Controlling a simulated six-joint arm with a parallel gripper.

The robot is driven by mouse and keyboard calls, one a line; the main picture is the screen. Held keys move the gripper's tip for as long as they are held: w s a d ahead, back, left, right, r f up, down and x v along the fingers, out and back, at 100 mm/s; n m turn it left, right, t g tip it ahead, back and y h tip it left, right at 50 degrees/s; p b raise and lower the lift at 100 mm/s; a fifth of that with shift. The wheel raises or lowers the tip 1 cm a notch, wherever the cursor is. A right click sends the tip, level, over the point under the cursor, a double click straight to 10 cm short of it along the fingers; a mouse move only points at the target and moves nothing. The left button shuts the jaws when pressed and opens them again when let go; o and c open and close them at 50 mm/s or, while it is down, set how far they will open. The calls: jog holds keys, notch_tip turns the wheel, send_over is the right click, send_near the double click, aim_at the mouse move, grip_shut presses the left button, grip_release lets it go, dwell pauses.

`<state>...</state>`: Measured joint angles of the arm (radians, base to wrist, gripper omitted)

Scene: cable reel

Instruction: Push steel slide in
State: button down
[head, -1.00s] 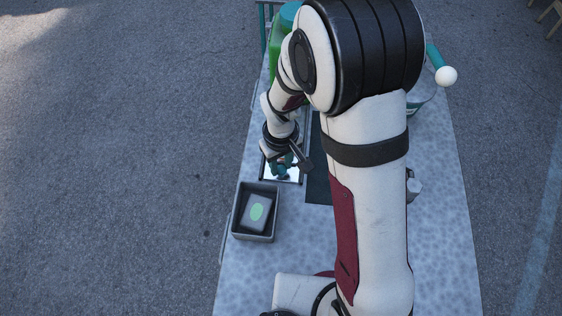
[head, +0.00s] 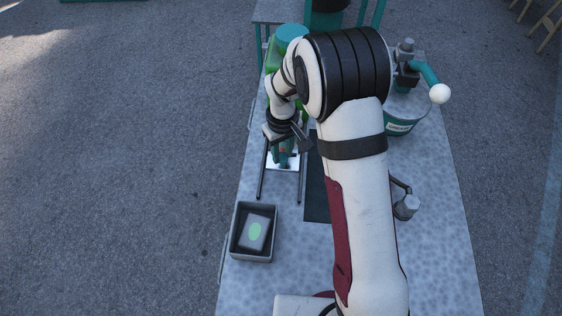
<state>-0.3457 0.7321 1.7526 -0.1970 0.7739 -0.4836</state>
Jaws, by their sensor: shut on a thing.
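The steel slide (head: 289,165) is a bright plate between two dark parallel rails (head: 262,175) on the table. Bare rail shows in front of it, on the near side. My gripper (head: 284,157) points down over the slide and is shut on a teal part on it, which looks like its handle. My wrist hides much of the grip and the far part of the slide. A green machine body with a teal top (head: 291,33) stands just beyond, partly behind my arm.
A dark grey open box (head: 237,250) holding a grey block with a green oval stands front left. A dark mat (head: 316,195) lies right of the rails, partly behind my arm.

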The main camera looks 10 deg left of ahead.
jog(key=c, duration=1)
grip_release()
jog(key=shift+w, duration=0.3)
jog(key=shift+c, duration=0.2)
jog(key=o, duration=0.4)
jog(key=shift+s, duration=0.1)
jog(key=shift+o, duration=0.2)
notch_tip(320, 180, up, 16)
jog(key=shift+f, duration=0.1)
jog(key=s+d+r+m, duration=0.5)
jog(key=s+d, duration=0.2)
jog(key=s, duration=0.3)
jog(key=s+d+f+m+y, duration=0.1)
jog(key=s+m, duration=0.3)
jog(key=s, duration=0.4)
jog(key=s+d+f+m, duration=0.1)
jog(key=s+d+m, duration=0.1)
jog(key=s, duration=0.6)
jog(key=shift+s+d+f+m+y, duration=0.25)
jog(key=shift+s+d+m+y, duration=0.15)
jog(key=shift+m, duration=0.5)
